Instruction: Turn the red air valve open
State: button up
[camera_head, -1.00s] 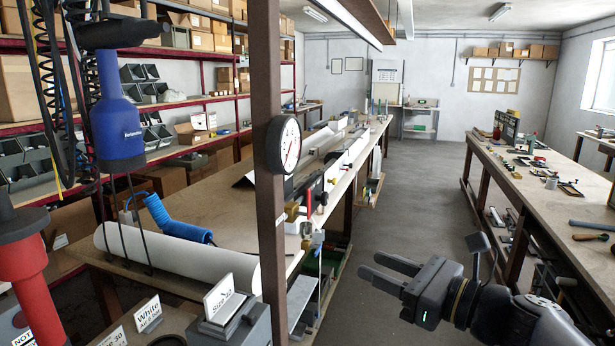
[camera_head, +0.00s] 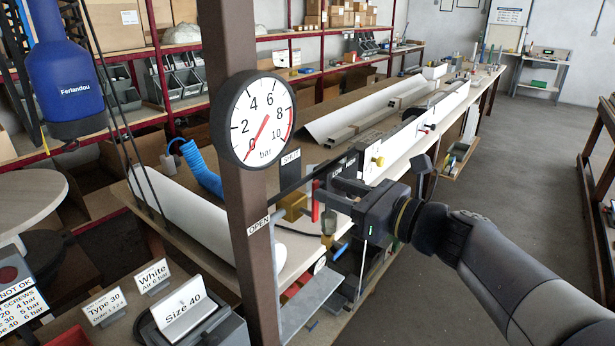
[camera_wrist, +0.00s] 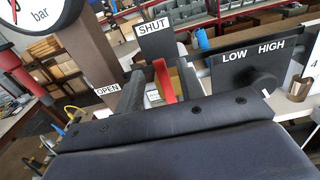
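The red air valve handle (camera_head: 315,201) stands upright on a brass valve body (camera_head: 292,206) beside the brown post. A SHUT label (camera_head: 290,158) is above it and an OPEN label (camera_head: 258,225) is to its left on the post. My gripper (camera_head: 327,189) is at the handle, its fingers pointing left. In the wrist view the red handle (camera_wrist: 165,82) shows between the two spread fingers of my gripper (camera_wrist: 158,90), with a gap visible on each side. The handle's lower part is hidden by the gripper body. Whether a finger touches it I cannot tell.
A round pressure gauge (camera_head: 262,118) on the brown post (camera_head: 228,60) has its needle near 0. A dark panel marked LOW and HIGH (camera_wrist: 250,65) is right of the handle. A white roll (camera_head: 190,215) lies on the bench. The aisle floor (camera_head: 510,170) is clear.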

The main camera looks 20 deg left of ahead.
aim_at(317, 184)
jog(key=p+x, duration=0.1)
jog(key=x, duration=0.5)
jog(key=shift+a, duration=0.25)
grip_shut()
dwell(0.3)
